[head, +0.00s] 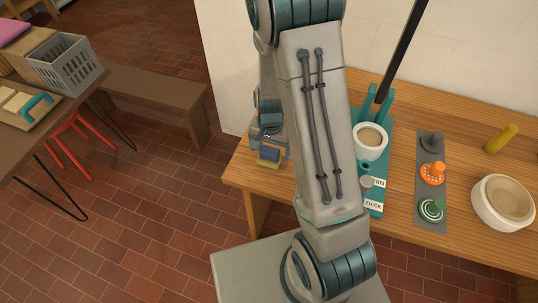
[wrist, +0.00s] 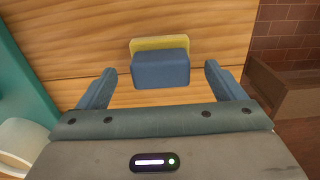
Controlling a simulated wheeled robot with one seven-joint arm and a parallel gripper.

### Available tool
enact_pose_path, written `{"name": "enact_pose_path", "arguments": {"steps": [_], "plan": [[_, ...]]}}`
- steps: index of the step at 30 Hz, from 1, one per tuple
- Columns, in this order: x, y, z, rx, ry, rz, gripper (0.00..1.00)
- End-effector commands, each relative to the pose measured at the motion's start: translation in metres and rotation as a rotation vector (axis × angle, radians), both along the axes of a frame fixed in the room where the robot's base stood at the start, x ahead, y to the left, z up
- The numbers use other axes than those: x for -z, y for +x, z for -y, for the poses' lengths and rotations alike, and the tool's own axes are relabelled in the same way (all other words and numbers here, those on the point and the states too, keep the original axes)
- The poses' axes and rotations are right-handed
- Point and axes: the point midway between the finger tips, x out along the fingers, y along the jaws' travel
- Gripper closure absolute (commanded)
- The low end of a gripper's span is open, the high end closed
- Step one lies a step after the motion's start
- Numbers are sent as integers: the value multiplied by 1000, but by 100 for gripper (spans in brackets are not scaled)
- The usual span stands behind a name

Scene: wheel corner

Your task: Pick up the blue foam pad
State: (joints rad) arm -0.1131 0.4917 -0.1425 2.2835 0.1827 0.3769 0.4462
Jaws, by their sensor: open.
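The blue foam pad (wrist: 160,70) lies on the wooden worktop in the wrist view, with a yellow layer or piece (wrist: 158,43) along its far edge. I cannot tell whether the yellow part is joined to it. My gripper (wrist: 160,74) is open, with one finger on each side of the pad and a gap to both. Nothing is held. In the head view, the pad (head: 271,150) shows small near the worktop's left end, partly hidden by my gripper (head: 269,148).
A teal board (head: 374,198) with a white cup (head: 370,140) stands to the right of my arm. Beyond it are a grey strip with several knobs (head: 432,174) and a pale bowl (head: 504,202). The worktop's edge (wrist: 249,45) is close to the pad's right.

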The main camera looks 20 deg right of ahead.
Motion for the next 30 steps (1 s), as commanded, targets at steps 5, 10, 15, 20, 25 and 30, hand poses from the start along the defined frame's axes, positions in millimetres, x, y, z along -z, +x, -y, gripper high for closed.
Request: {"name": "enact_pose_path", "arguments": {"steps": [5,10,15,20,25,30], "plan": [[22,-2,-2,1,0,-3,11],[32,-1,-2,0,0,0,11],[33,-1,-2,-1,0,1,11],[33,-1,-2,-1,0,1,33],[33,-1,-2,-1,0,1,59],[33,-1,-2,-1,0,1,60]]}}
